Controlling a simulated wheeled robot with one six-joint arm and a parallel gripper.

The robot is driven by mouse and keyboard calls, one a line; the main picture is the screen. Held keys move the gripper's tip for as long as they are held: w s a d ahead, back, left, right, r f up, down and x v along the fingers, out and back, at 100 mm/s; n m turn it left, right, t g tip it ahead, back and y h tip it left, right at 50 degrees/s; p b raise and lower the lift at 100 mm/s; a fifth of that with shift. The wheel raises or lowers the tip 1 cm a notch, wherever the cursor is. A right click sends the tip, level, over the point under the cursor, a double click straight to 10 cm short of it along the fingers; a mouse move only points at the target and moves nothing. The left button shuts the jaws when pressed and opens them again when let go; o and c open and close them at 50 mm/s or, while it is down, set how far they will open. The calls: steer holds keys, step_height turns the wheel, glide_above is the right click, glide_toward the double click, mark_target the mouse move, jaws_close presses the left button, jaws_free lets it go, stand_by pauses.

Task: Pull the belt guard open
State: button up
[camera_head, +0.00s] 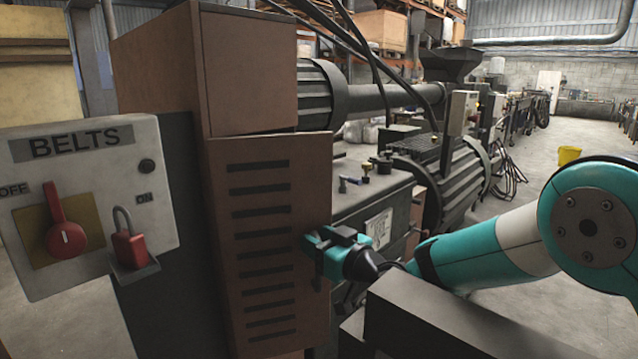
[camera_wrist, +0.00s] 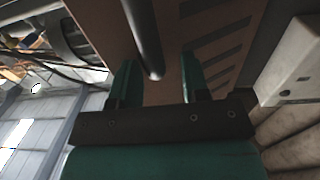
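The belt guard (camera_head: 268,235) is a brown upright panel with a column of dark slots, on the front of the machine. Its slotted face also shows in the wrist view (camera_wrist: 215,40). A dark round handle bar (camera_wrist: 147,40) stands at the guard. My gripper (camera_head: 316,240) is at the guard's right edge. In the wrist view my gripper (camera_wrist: 158,75) has its two teal fingers apart, one on each side of the bar's end, with gaps visible on both sides. I cannot tell whether the guard is slightly ajar.
A BELTS switch box (camera_head: 90,195) stands left of the guard, its red knob (camera_head: 67,238) pointing up near OFF. A red padlock (camera_head: 129,245) is beside the knob. The machine bed (camera_head: 370,190) lies behind my gripper. Open floor (camera_head: 560,220) shows at the right.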

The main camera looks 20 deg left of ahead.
mark_target(303, 164)
step_height(303, 164, up, 14)
steer(key=shift+r, duration=0.2)
steer(key=shift+c, duration=0.2)
